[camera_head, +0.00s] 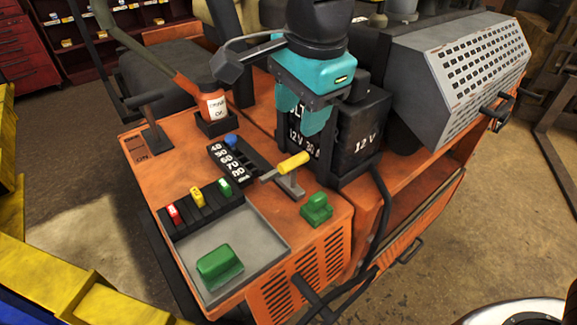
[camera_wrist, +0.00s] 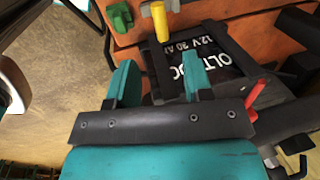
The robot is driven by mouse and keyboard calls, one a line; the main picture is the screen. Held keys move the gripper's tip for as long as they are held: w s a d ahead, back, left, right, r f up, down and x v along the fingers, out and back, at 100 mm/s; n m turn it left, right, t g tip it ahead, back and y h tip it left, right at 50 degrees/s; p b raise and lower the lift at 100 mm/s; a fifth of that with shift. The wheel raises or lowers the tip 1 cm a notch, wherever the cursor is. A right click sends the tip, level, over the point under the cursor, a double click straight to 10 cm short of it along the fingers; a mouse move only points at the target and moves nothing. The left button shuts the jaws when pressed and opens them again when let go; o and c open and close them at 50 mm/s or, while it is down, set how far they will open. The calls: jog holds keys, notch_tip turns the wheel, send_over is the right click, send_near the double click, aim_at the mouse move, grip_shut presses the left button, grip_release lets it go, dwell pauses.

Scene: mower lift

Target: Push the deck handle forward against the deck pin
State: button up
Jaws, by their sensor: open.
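A short lever with a yellow grip (camera_head: 293,162) stands on a metal post on the orange machine top. It looks like the deck handle. Its yellow end also shows at the top of the wrist view (camera_wrist: 160,21). A blue knob (camera_head: 231,139) sits at the far end of a black slotted plate (camera_head: 228,162) marked with numbers. It looks like the deck pin, and is apart from the lever. My gripper (camera_head: 300,118) has teal fingers, open and empty, above and behind the yellow grip, in front of the battery. In the wrist view, my gripper (camera_wrist: 160,66) points towards the battery and grip.
A black 12 V battery (camera_head: 362,138) stands right behind the lever, with a black cable beside it. A green knob (camera_head: 316,207) is close in front. A grey tray (camera_head: 262,245) holds a green block (camera_head: 219,264).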

aim_at(291, 161)
jog(key=f, duration=0.4)
jog(key=w+a+f+p, duration=0.1)
jog(key=f, duration=0.4)
jog(key=w+f+p, duration=0.1)
jog(key=f, duration=0.3)
jog(key=shift+w+a+f, duration=0.1)
jog(key=shift+a+f, duration=0.15)
jog(key=shift+f, duration=0.15)
jog(key=shift+c, duration=0.2)
